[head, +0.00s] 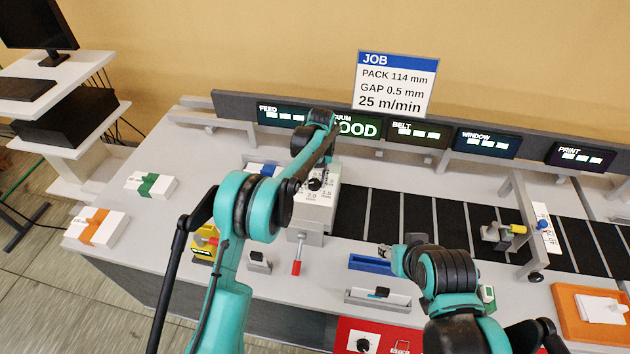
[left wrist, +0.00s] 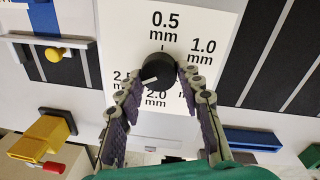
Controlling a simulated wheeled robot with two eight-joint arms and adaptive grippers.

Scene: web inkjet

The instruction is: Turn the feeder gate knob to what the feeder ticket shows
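The black feeder gate knob (left wrist: 160,69) sits on a white dial plate (left wrist: 200,20) marked 0.5 mm at top, 1.0 at right and 2.0 at bottom. Its pale mark points lower left, toward a label partly hidden by a finger. The knob also shows in the head view (head: 316,184). My left gripper (left wrist: 160,75) is open, its fingertips on either side of the knob; firm contact cannot be told. The JOB sign (head: 395,84) reads PACK 114 mm, GAP 0.5 mm, 25 m/min. My right gripper (head: 388,251) is over the front worktop; its opening is unclear.
Lit displays (head: 418,132) line the back rail. A red-tipped lever (head: 296,267) and a yellow block (head: 204,245) stand before the dial box. A blue block (head: 370,264) lies near my right gripper. The dark belt (head: 387,215) runs right; an orange tray (head: 565,300) is far right.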

